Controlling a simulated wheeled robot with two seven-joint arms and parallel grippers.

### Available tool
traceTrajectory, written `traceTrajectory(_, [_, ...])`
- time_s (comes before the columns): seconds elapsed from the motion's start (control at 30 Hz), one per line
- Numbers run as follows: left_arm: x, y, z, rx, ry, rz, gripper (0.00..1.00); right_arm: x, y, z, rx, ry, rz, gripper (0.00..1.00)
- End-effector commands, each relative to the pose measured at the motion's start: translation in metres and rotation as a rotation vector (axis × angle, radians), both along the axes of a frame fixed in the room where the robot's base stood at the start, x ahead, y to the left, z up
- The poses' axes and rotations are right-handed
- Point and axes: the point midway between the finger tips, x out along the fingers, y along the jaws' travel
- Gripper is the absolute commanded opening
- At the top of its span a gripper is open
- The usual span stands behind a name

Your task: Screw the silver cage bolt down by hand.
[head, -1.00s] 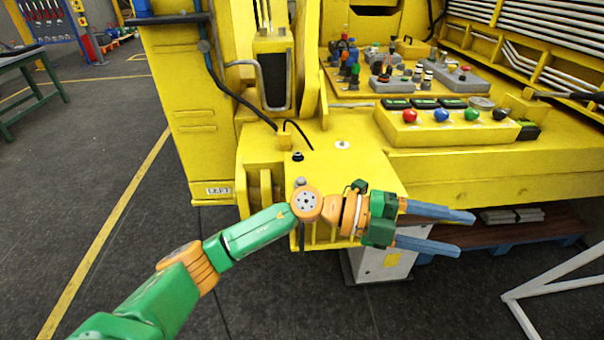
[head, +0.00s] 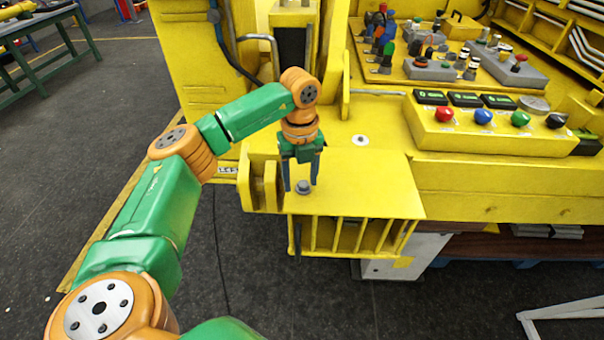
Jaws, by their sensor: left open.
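The silver cage bolt (head: 303,188) stands upright on the flat yellow plate of the cage (head: 365,195), near its front left part. My left gripper (head: 301,182) points down at it with two blue fingers apart. The fingertips are on either side of the bolt head, or just behind it; I cannot tell whether they touch it. My right gripper is not in view.
A yellow control box (head: 470,133) with red, blue, green and black knobs stands to the right. A flat silver disc (head: 360,140) lies on the yellow deck behind the bolt. Yellow bars hang below the plate's front edge. A green table (head: 40,50) is at far left.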

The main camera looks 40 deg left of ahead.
Motion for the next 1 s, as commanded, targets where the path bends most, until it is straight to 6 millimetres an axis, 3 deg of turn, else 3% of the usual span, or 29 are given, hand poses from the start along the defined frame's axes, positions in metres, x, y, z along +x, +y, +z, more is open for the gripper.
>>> traceTrajectory(0.23, [0.0002,-0.0004,-0.0023,-0.001,-0.001,-0.002,0.57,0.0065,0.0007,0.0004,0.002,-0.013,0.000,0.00])
traceTrajectory(0.4, [0.0002,-0.0005,-0.0022,-0.001,-0.002,-0.002,0.11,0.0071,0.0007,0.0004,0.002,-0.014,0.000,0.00])
traceTrajectory(0.47, [0.0001,-0.0006,-0.0020,-0.001,-0.002,-0.002,0.00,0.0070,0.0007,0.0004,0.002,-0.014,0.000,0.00])
traceTrajectory(0.77, [0.0002,-0.0006,-0.0016,-0.002,-0.001,-0.022,0.00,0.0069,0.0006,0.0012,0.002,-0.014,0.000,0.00])
traceTrajectory(1.0, [0.0005,-0.0007,-0.0011,-0.001,-0.001,-0.141,0.00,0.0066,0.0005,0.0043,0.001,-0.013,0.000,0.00])
